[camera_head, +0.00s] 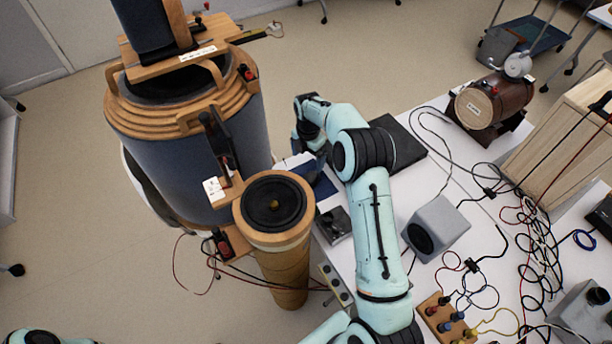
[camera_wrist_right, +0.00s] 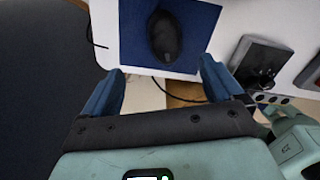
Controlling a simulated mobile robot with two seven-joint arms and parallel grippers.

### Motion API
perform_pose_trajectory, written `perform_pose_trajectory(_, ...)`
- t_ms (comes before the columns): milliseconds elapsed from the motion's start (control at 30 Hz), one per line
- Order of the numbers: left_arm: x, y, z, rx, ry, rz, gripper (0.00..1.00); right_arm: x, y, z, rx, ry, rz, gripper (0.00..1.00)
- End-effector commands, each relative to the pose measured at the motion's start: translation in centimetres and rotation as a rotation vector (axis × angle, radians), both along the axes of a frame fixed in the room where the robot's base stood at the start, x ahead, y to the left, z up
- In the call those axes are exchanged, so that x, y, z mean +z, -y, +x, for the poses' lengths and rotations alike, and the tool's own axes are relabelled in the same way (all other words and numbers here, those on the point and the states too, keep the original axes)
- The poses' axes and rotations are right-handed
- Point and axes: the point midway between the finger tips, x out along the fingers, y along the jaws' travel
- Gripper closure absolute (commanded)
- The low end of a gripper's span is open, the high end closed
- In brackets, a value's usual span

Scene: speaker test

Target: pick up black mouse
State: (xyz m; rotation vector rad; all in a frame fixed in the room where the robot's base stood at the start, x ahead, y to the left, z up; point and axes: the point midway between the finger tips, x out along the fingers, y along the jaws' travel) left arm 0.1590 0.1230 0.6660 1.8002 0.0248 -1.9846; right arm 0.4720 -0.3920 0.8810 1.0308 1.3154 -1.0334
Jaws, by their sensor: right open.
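The black mouse (camera_wrist_right: 163,38) lies on a dark blue mouse pad (camera_wrist_right: 202,35) in the right wrist view, beyond my fingertips and roughly centred between their lines. My right gripper (camera_wrist_right: 160,80) is open with nothing between its blue fingers. In the head view my right gripper (camera_head: 308,160) hangs at the table's left edge, close to the mouse pad (camera_head: 325,187). I cannot make out the mouse there; the gripper and arm are in the way. My left gripper is not in view.
A large blue cylinder speaker (camera_head: 195,150) and a wooden tube speaker (camera_head: 283,255) stand just left of the table. A black device (camera_head: 334,225), a flat black slab (camera_head: 400,140) and a grey cube speaker (camera_head: 438,228) are near my right arm. Cables cover the table's right side.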

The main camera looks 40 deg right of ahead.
Motion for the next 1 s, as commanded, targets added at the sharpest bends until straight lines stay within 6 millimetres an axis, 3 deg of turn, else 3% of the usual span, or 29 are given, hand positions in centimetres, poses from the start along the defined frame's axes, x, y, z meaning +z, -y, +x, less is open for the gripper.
perform_pose_trajectory(33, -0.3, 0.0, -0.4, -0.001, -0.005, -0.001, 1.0, -1.6, 0.0, -0.3, 0.0, -0.008, 0.001, 0.07)
perform_pose_trajectory(200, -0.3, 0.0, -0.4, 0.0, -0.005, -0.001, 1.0, -4.5, -0.1, -0.2, -0.001, -0.005, 0.002, 0.07)
perform_pose_trajectory(467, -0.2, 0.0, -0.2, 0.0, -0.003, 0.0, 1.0, -6.4, 0.0, -0.2, -0.001, -0.003, 0.0, 0.07)
perform_pose_trajectory(733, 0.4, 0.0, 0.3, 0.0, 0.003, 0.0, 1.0, -10.2, -0.1, -0.3, 0.0, -0.002, 0.0, 0.07)
perform_pose_trajectory(1000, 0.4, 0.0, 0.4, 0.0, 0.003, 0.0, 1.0, -11.1, 0.0, -0.3, -0.001, 0.001, 0.0, 0.07)
